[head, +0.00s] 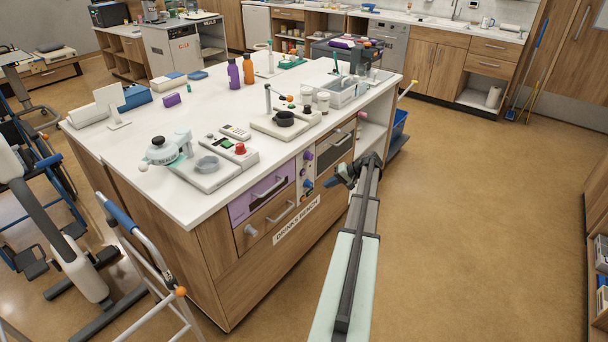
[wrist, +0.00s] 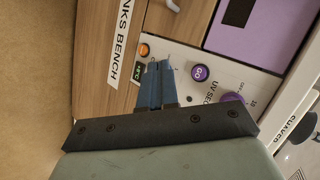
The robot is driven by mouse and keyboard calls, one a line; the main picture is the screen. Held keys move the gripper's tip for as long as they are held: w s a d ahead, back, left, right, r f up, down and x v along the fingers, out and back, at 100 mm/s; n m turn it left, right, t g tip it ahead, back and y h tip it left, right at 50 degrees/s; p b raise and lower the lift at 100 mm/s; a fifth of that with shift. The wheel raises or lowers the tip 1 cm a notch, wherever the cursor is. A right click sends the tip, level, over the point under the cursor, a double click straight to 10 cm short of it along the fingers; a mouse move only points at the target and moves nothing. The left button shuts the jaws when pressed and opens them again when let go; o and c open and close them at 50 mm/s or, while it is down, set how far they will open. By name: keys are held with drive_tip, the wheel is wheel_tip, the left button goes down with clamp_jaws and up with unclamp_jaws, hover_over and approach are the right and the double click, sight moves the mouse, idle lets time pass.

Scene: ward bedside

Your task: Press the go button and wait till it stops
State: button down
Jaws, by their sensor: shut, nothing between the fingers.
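The purple GO button (wrist: 200,73) is on a pale control panel (wrist: 222,84) on the front of the bench, seen turned sideways in the wrist view. A larger purple knob (wrist: 232,101) is beside it, next to the lettering "UV SEC". My gripper (wrist: 160,66) has its blue fingers shut together and empty. The fingertips point at the panel, to the left of the GO button in the wrist view, and cover part of it. I cannot tell whether they touch it. In the head view my gripper (head: 331,181) is at the bench front, right of the panel.
A purple drawer front (head: 262,196) with a handle is left of the panel. The bench top (head: 215,118) holds several devices and bottles.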

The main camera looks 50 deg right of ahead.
sight(304, 173)
drive_tip(key=shift+w, duration=0.15)
drive_tip(key=w, duration=0.8)
drive_tip(key=shift+w, duration=0.3)
drive_tip(key=shift+w, duration=0.1)
idle(2.1)
drive_tip(key=shift+w, duration=0.3)
drive_tip(key=shift+w, duration=0.45)
idle(1.0)
drive_tip(key=shift+s, duration=0.9)
drive_tip(key=shift+s, duration=0.15)
